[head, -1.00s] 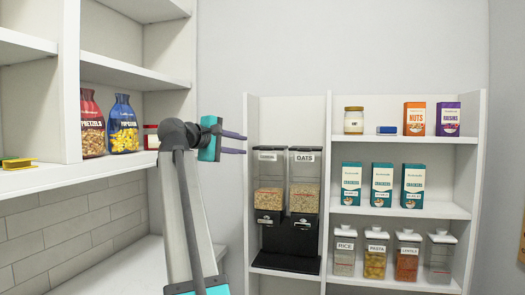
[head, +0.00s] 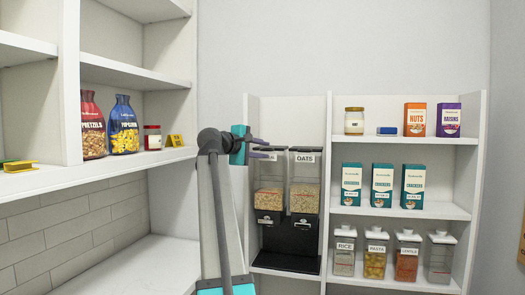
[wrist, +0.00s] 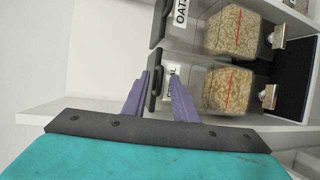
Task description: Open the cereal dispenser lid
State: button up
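The cereal dispenser (head: 269,198) is the left of two clear bins on a black stand, with a dark lid; it also shows in the wrist view (wrist: 228,90). The lid (wrist: 152,88) looks shut, flat on its bin. My gripper (head: 268,149) is at the front top of this bin, overlapping its lid and label in the head view. In the wrist view my gripper (wrist: 160,98) has its purple fingers apart, one on either side of the lid's edge. Contact cannot be told. The fingers partly hide the cereal label.
The oats dispenser (head: 305,180) stands close on the right. The shelf's white side panel (head: 253,125) is just left of the cereal bin. Shelves on the right hold boxes and jars. The left shelf holds a pretzel bag (head: 92,125) and a popcorn bag (head: 124,125).

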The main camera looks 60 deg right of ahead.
jog(key=shift+d+f, duration=0.1)
jog(key=shift+d, duration=0.2)
jog(key=shift+c, duration=0.4)
grip_shut()
dwell(0.8)
